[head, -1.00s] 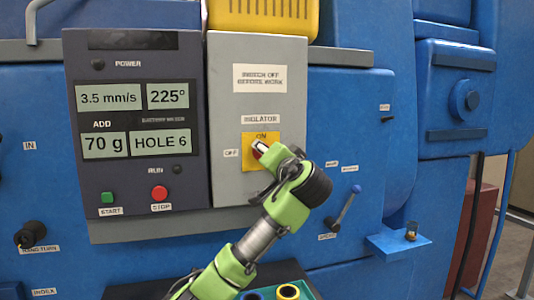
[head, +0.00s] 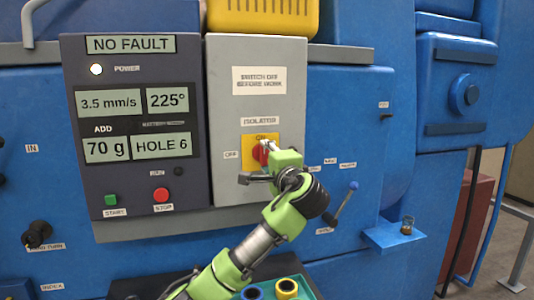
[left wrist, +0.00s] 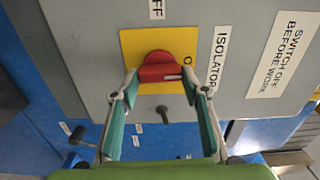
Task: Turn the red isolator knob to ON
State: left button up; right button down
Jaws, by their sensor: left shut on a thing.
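The red isolator knob (head: 259,154) sits on a yellow plate (head: 248,139) on the grey isolator box (head: 290,95), below the ISOLATOR label. ON is marked above it and OFF to its left. In the left wrist view the knob (left wrist: 160,68) lies between my fingertips, its bar lengthwise toward the ON side. That view is rotated, with the labels running sideways. My left gripper (left wrist: 160,77) is shut on the knob; in the head view the gripper (head: 268,151) partly hides it. My right gripper is in neither view.
The dark control panel (head: 137,190) left of the box shows NO FAULT on its top display (head: 130,44), and its POWER lamp (head: 96,69) is lit. A tray of parts (head: 300,278) is below.

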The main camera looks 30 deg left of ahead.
pick_arm(q)
jog(key=shift+m, duration=0.3)
jog(key=o, duration=1.1)
jog(key=shift+w, duration=0.1)
jog(key=shift+d, duration=0.1)
jog(key=v, duration=1.2)
